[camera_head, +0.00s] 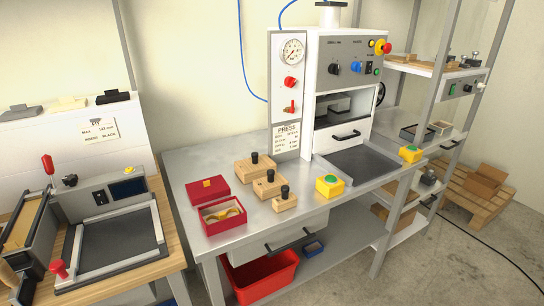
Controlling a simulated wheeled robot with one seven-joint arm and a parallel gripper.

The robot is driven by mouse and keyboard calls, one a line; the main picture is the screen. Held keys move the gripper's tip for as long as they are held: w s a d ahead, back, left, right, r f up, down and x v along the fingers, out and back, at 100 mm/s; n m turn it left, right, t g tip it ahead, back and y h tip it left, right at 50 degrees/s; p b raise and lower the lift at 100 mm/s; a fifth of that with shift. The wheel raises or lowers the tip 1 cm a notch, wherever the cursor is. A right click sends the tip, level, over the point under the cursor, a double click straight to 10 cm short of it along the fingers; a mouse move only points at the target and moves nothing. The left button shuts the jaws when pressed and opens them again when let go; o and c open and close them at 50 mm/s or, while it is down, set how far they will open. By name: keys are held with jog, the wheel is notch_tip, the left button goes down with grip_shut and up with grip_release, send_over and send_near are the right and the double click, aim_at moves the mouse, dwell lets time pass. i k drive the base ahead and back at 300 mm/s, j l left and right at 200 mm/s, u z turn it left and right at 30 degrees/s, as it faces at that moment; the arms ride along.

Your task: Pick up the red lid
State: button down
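The red lid (198,192) lies on the metal bench top, near its left side, with a small yellow-orange tab on its upper face. It is just behind an open red box (223,221), which holds something yellow and rounded. I cannot tell whether the lid and box touch. My gripper is not in view.
Several wooden blocks with black knobs (267,184) stand right of the lid. A white press (345,90) stands at the bench's back, with yellow button boxes (329,187) near the front. A red bin (262,279) sits below. A wooden workbench (173,235) is at left.

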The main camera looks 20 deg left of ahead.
aim_at(205, 190)
jog(key=i+j, duration=0.15)
jog(key=i, duration=0.2)
jog(key=i+u, duration=0.15)
jog(key=u, duration=0.2)
jog(key=i+u, duration=0.15)
jog(key=u, duration=0.2)
jog(key=i+u, duration=0.1)
jog(key=u, duration=1.4)
